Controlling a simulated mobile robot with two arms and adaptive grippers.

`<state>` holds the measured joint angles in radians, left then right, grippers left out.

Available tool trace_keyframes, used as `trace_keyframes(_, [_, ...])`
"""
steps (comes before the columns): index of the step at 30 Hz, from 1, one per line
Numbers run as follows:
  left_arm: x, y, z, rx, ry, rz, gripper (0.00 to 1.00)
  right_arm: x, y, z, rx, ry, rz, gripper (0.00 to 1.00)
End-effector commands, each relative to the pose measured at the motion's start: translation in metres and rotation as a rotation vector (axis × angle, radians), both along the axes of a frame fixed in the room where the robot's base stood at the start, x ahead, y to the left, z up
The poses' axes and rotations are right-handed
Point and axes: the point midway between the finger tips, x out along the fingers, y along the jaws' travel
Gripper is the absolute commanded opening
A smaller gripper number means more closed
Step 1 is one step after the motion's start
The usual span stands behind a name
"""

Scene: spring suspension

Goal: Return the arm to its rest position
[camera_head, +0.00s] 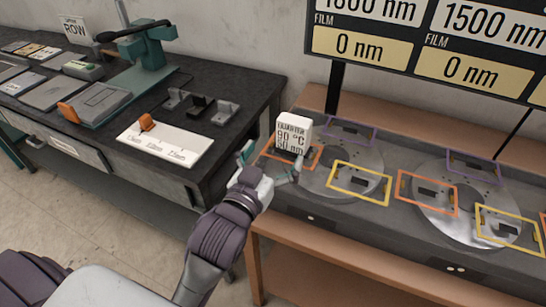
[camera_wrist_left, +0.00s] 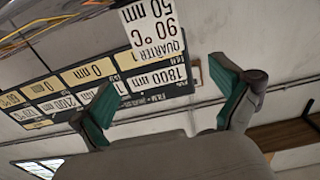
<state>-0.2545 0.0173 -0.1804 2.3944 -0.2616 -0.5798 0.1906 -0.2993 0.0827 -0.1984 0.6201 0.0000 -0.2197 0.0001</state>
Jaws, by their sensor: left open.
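My left gripper (camera_head: 268,166) reaches in from the bottom of the head view, over the gap between the dark bench and the grey machine bench. It is open, and nothing shows between its teal fingertips. In the left wrist view its two fingers (camera_wrist_left: 160,95) stand wide apart. Just beyond the gripper in the head view is a small white sign (camera_head: 294,132) reading 90 °C and 50 nm. The sign also shows upside down in the left wrist view (camera_wrist_left: 152,30). My right gripper is in neither view.
The grey machine bench (camera_head: 350,232) carries round metal plates (camera_head: 340,168) with coloured frames. The dark bench (camera_head: 240,95) at left holds a white tray (camera_head: 166,142), grey blocks and a teal press (camera_head: 150,50). A display board (camera_head: 425,42) stands behind. Open floor (camera_head: 110,225) shows at lower left.

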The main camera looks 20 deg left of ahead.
Motion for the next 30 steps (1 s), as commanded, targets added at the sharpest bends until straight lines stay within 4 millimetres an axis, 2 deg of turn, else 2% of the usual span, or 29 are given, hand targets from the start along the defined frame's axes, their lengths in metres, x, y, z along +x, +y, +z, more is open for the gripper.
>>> trace_keyframes(16, [-0.005, 0.000, 0.000, 0.000, 0.001, 0.001, 1.00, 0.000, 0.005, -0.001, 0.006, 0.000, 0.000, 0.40])
trace_keyframes(19, [-0.007, 0.002, -0.009, 0.004, 0.038, 0.003, 1.00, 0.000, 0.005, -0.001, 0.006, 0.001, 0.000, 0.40])
trace_keyframes(20, [-0.009, 0.003, -0.016, 0.007, 0.066, 0.004, 1.00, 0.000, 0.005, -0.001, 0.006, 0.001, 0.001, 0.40])
trace_keyframes(23, [-0.023, 0.008, -0.057, 0.024, 0.231, 0.010, 1.00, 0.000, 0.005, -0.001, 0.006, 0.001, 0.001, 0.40])
trace_keyframes(27, [-0.065, 0.017, -0.127, 0.060, 0.551, 0.003, 1.00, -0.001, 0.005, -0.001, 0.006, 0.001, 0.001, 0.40])
trace_keyframes(30, [-0.098, 0.021, -0.163, 0.084, 0.739, -0.012, 1.00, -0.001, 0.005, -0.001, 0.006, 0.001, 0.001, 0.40])
